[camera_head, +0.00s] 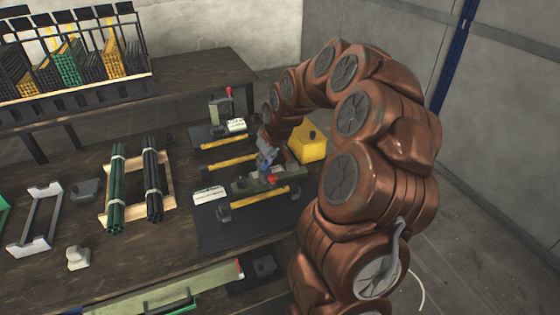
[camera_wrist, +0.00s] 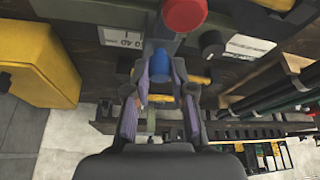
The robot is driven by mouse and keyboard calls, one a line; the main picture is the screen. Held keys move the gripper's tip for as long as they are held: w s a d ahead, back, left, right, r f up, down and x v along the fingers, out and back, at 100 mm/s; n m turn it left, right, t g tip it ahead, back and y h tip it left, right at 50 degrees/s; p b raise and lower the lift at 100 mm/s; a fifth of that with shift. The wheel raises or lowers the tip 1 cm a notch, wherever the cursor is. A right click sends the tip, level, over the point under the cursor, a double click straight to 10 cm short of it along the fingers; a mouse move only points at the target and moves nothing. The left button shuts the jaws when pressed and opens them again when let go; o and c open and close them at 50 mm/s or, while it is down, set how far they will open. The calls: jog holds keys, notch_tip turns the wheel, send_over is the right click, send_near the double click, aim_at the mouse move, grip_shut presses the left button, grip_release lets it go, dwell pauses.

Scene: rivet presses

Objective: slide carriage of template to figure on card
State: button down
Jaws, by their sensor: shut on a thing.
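My gripper (camera_head: 266,158) is over the press station on the dark mat (camera_head: 240,238). In the wrist view its fingers (camera_wrist: 160,72) are closed on a blue knob (camera_wrist: 160,56), which I take for the carriage's grip. Yellow bars (camera_head: 258,196) lie along the station, but which one is the template's scale is unclear. A white card (camera_head: 209,195) lies at the left of the near station, its print too small to read. In the wrist view a white card (camera_wrist: 119,38) carries partly legible figures. A red knob (camera_wrist: 185,12) is close to the fingers.
A yellow box (camera_head: 315,144) stands right of my gripper. A second press with a red knob (camera_head: 229,91) and a card (camera_head: 236,125) is behind. Bundled green and black rods (camera_head: 116,190) lie on a wooden rack at left. My arm covers the bench's right side.

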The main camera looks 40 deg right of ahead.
jog(key=c, duration=1)
grip_release()
jog(key=shift+r, duration=0.1)
jog(key=v, duration=1.1)
jog(key=shift+s+r, duration=0.15)
jog(key=shift+r, duration=0.25)
